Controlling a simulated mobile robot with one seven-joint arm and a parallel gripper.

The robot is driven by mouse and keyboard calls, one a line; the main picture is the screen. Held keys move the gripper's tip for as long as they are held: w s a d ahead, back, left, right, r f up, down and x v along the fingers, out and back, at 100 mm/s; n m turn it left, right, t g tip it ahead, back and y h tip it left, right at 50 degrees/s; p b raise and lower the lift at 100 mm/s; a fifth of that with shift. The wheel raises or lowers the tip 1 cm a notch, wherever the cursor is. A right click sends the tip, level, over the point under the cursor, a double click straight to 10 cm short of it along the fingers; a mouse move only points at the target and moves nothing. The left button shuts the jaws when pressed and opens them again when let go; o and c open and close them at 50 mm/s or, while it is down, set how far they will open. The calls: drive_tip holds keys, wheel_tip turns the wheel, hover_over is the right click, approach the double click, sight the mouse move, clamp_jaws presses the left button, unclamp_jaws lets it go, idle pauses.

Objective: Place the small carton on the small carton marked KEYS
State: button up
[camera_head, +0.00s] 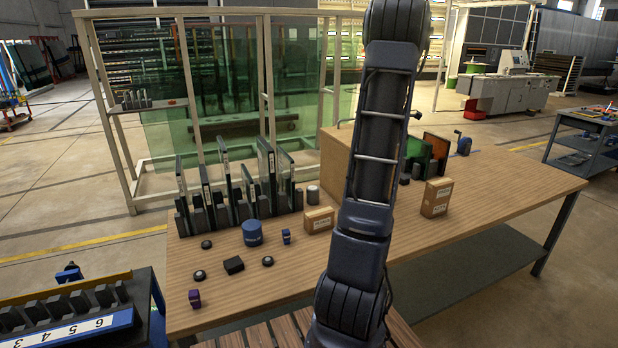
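Two small brown cartons are on the wooden workbench (490,195). One carton (319,220) lies low, just left of my arm, with a white label on its front. The other carton (436,198) stands upright to the right of my arm, with white label patches on its front. The lettering is too small to read, so I cannot tell which is marked KEYS. The cartons are well apart, with my arm between them in the picture. My arm runs up the middle and out of the top edge; my gripper is not in view.
A rack of upright glass panes (225,190) stands at the bench's left back. A blue round container (252,233), a black block (234,265) and a purple item (195,298) are on the left. A brown box (335,165) is behind. The right end is clear.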

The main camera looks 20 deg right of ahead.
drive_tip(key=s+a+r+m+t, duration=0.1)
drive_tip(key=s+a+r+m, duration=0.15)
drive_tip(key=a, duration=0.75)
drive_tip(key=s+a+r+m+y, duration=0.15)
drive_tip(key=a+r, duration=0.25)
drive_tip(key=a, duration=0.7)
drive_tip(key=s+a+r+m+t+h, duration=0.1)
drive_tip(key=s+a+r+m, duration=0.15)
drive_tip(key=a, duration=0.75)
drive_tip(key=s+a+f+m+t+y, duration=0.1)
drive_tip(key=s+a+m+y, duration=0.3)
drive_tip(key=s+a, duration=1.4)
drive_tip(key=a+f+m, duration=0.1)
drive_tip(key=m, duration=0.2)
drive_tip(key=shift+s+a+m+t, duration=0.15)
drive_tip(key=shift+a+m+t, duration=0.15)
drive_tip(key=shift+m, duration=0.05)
